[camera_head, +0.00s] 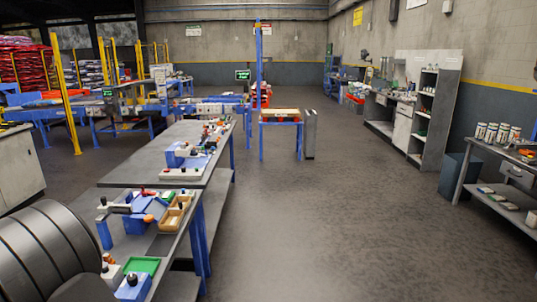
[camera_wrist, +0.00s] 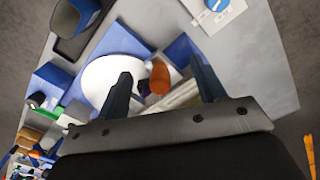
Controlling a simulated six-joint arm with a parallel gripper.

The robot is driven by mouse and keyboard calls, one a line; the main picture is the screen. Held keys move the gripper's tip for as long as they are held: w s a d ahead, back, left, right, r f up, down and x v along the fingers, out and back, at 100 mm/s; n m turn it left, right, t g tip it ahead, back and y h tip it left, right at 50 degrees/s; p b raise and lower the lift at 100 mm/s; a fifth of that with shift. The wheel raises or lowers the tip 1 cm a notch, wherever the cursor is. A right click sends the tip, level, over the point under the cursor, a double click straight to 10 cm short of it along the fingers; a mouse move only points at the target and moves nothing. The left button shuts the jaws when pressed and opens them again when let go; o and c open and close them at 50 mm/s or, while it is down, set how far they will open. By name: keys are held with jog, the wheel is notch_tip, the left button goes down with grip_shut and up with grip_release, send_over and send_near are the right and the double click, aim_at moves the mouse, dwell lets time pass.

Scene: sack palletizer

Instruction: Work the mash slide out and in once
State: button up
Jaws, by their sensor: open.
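In the wrist view, my gripper (camera_wrist: 161,68) is open, with its two dark fingers apart. An orange rounded knob (camera_wrist: 160,78) shows between the fingers; I cannot tell whether they touch it. A white disc (camera_wrist: 100,76) lies beside it, partly behind the left finger, among blue blocks (camera_wrist: 122,42). In the head view, an orange knob (camera_head: 148,218) shows at a blue fixture (camera_head: 134,224) on the near bench. No part is clearly marked as the mash slide, and I cannot tell how far it is out.
The near bench also holds a wooden compartment tray (camera_head: 174,217) and a green tray (camera_head: 141,266). A longer grey bench (camera_head: 140,171) with fixtures stands behind it. The floor (camera_head: 320,215) to the right is clear. Shelving (camera_head: 436,118) stands along the right wall.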

jog(key=shift+r, duration=3.8)
jog(key=shift+f, duration=0.1)
jog(key=shift+f, duration=2.95)
